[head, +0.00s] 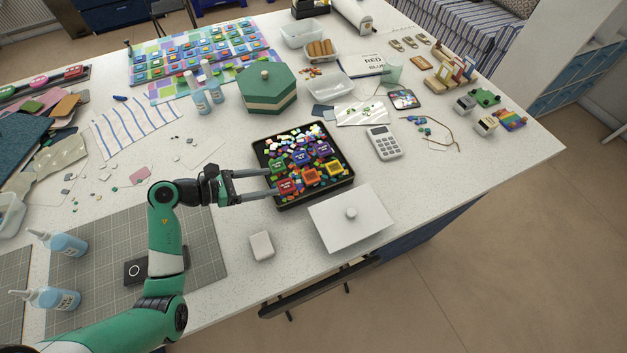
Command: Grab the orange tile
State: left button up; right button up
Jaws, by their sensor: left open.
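A black tray (347,183) full of small coloured pieces stands mid-table in the head view. Several larger square tiles lie on the pieces in its near half. The orange tile (309,173) is in the nearer row, between a red tile (286,187) and a yellow-orange tile (334,168). My left gripper (273,181) comes in from the left. It is open, with its fingertips at the tray's left edge, near the red tile and left of the orange tile. Nothing shows between its fingers. My right gripper is out of view.
A white lid with a knob (350,214) lies just in front of the tray. A small white block (262,246) is near the front edge. A green hexagonal box (267,88) stands behind the tray, and a calculator (383,142) is to its right.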

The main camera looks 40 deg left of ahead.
pick_arm(q)
jog(key=b, duration=0.1)
send_near(310, 176)
jog(key=x, duration=0.2)
jog(key=shift+w+f, duration=0.3)
jog(key=b+x, duration=0.2)
jog(key=x, duration=0.3)
jog(key=shift+d, duration=0.2)
jog(key=shift+r, duration=0.1)
grip_shut()
